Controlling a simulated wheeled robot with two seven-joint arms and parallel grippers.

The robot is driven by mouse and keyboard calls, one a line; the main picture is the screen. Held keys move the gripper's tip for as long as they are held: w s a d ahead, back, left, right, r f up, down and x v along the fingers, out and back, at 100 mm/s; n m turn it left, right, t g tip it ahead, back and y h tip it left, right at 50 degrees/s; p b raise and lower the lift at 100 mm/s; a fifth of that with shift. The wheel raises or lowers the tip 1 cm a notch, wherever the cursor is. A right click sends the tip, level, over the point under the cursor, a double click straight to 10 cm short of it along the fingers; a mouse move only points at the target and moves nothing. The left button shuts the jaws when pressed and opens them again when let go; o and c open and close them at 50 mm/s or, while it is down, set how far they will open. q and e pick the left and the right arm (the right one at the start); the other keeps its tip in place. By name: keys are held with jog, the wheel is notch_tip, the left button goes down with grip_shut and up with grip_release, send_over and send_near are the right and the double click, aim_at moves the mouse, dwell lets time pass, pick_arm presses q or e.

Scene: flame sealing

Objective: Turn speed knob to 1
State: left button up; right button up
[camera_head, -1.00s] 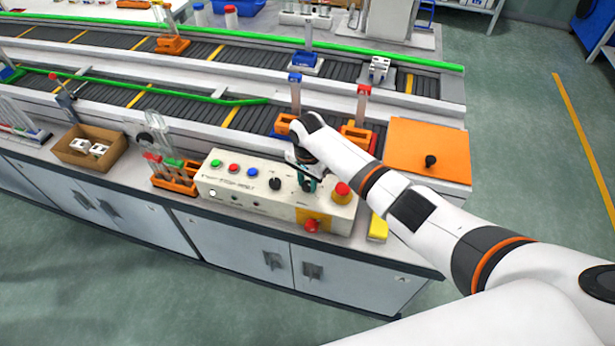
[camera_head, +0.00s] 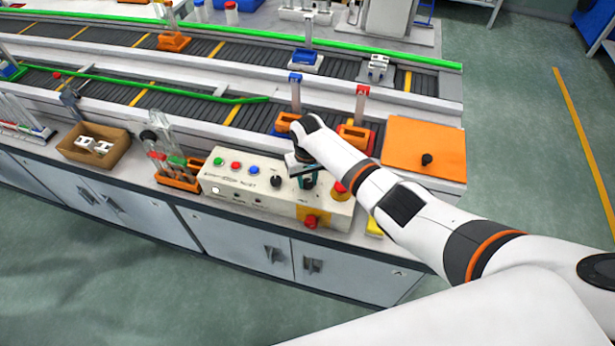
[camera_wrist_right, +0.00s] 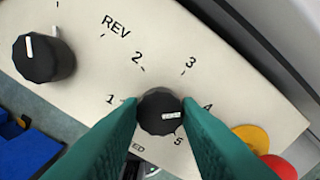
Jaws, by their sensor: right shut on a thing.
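The speed knob (camera_wrist_right: 160,112) is a round black dial with a white pointer mark, ringed by the numbers 1 to 5 on a cream control panel (camera_head: 232,189). In the right wrist view its mark points right, toward the side of 4 and 5, away from 1. My right gripper (camera_head: 306,180) is over the panel's right part. Its two green fingers (camera_wrist_right: 160,108) are shut on the knob, one on each side. In the head view the gripper and arm mostly hide the knob. My left gripper is not in view.
A second black knob (camera_wrist_right: 44,58) marked REV sits beside it. A red button on a yellow base (camera_head: 339,187) is close to the gripper's right. Tube racks (camera_head: 177,178) stand left of the panel, and an orange plate (camera_head: 425,145) lies behind right.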

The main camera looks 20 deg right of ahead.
jog(key=n, duration=0.4)
jog(key=shift+n, duration=0.3)
jog(key=n, duration=0.3)
jog(key=shift+n, duration=0.4)
jog(key=n, duration=0.9)
jog(key=n+b, duration=0.1)
jog(key=n, duration=0.3)
jog(key=shift+n, duration=0.3)
jog(key=n+b, duration=0.1)
jog(key=n, duration=0.2)
jog(key=shift+n, duration=0.3)
jog(key=n+b, duration=0.2)
jog(key=n, duration=0.2)
jog(key=shift+n+b, duration=0.45)
jog(key=shift+n, duration=1.35)
jog(key=shift+r, duration=0.1)
